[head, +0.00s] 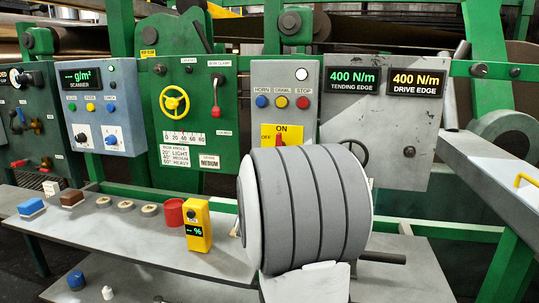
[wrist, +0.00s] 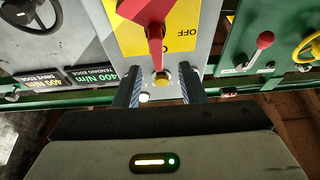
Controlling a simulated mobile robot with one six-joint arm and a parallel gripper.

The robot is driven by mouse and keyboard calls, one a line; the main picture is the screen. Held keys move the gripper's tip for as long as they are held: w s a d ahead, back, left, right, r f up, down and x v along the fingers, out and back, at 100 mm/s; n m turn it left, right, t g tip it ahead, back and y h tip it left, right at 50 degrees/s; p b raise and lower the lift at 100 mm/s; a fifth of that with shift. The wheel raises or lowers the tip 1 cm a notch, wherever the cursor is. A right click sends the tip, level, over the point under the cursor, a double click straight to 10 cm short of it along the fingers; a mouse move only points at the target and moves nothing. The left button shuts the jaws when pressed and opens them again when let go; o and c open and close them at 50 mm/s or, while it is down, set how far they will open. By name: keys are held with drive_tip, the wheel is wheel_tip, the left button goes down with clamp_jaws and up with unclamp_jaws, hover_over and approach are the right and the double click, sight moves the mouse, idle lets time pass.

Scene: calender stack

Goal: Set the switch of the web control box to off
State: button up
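The web control box (head: 304,74) is a grey panel with HORN, CRAWL and STOP buttons. Its switch has a yellow plate (head: 267,131) marked ON at the top and OFF at the left, and a red handle (head: 279,139). The handle points toward ON; my arm hides the lower part in the head view. In the upside-down wrist view, the red handle (wrist: 155,38) extends toward my gripper (wrist: 157,88). My gripper is open, one finger on each side of the handle's line near its tip; contact cannot be told. My arm hides the gripper in the head view.
The yellow crawl button (wrist: 162,79) lies close between my fingers. A grey tension panel (head: 380,125) stands right of the box, and a green panel with a red lever (head: 215,102) left. A yellow meter (head: 197,224) stands on the bench (head: 130,238) below.

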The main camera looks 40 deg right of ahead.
sight(279, 142)
drive_tip(key=x, duration=0.7)
drive_tip(key=shift+w+d+r, duration=0.1)
drive_tip(key=shift+d+r, duration=0.15)
drive_tip(key=shift+d, duration=0.15)
